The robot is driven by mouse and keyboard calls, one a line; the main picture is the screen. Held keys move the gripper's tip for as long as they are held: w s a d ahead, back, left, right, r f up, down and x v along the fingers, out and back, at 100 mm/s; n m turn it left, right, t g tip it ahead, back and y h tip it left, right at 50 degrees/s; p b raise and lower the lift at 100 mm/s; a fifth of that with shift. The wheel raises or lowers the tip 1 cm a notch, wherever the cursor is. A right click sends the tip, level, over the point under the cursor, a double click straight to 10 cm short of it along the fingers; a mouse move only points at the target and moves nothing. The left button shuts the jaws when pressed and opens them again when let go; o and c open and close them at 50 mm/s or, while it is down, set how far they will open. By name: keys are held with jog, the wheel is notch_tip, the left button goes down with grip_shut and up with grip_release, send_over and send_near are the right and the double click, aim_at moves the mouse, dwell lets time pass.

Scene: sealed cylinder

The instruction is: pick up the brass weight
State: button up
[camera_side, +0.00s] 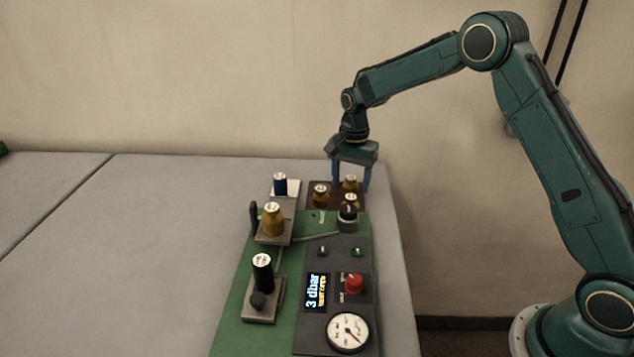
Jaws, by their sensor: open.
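Several brass weights are in view, and I cannot tell which one the task means. Three small ones stand on a dark brown tray (312,205): a left one (320,195), a back one (350,182) and a front one (350,200). A larger brass weight (273,220) stands upright on a grey plate to the left. My gripper (352,183) points down over the tray with its blue fingers apart. In this view the fingers appear either side of the back small weight. Whether they touch it, I cannot tell.
A green board carries a black cylinder (262,272) with a silvery top, a black knob (348,216), a red knob (354,283), a lit display (316,291) and a dial gauge (348,332). A blue cylinder (280,184) stands on a white pad. The grey table (120,260) is clear at left.

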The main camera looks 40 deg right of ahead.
aim_at(351, 177)
jog(key=shift+c, duration=0.2)
jog(key=c, duration=1.1)
jog(key=shift+r, duration=0.1)
jog(key=shift+c, duration=0.2)
notch_tip(351, 177, up, 20)
dwell(0.5)
